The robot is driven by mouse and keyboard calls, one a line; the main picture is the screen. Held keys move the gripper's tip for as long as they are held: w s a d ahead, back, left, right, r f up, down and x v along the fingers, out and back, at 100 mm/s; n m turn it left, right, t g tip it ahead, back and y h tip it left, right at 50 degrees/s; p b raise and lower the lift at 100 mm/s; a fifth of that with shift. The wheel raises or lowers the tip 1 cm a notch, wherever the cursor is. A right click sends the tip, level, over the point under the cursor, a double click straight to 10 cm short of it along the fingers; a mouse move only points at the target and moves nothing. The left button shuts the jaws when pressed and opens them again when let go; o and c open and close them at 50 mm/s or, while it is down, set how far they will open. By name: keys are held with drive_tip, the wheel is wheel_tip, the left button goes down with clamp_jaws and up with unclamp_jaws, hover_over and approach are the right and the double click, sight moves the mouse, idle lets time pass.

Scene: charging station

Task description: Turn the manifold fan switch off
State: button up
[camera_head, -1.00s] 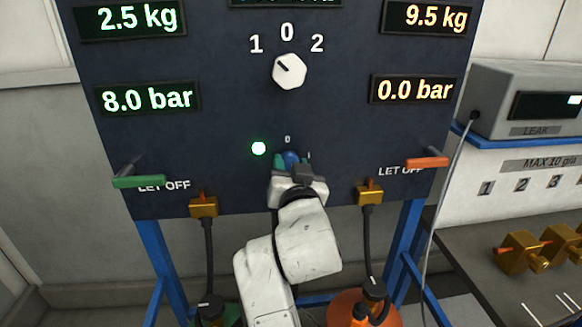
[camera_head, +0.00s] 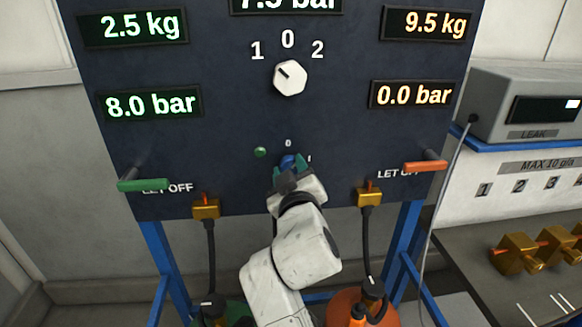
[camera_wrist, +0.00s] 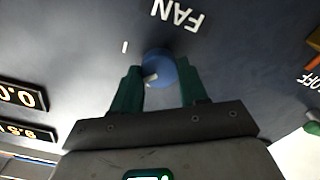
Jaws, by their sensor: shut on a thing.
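The fan switch is a blue round knob (camera_head: 288,161) low on the dark panel (camera_head: 230,120). A "0" is printed above it and an "I" to its right. In the wrist view the knob (camera_wrist: 160,67) sits between my two green fingers, below an upside-down "FAN" label, and a white mark shows on it. My gripper (camera_head: 290,168) is shut on the knob, and it also shows in the wrist view (camera_wrist: 158,86). The green lamp (camera_head: 260,152) left of the knob is dark. My gripper hides part of the knob.
A white selector knob (camera_head: 290,78) marked 1, 0, 2 is above. A green lever (camera_head: 142,185) and an orange lever (camera_head: 426,166) stick out at the sides. Brass valves with hoses (camera_head: 206,208) (camera_head: 369,196) flank my arm below.

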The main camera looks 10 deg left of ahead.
drive_tip(key=shift+a+f+n+p, duration=0.1)
drive_tip(key=shift+n+p, duration=1.55)
drive_tip(key=shift+n, duration=2.65)
drive_tip(key=o, duration=1.1)
drive_tip(key=shift+c, duration=0.2)
drive_tip(key=shift+s, duration=0.15)
drive_tip(key=v, duration=1)
drive_tip(key=shift+s+b, duration=0.3)
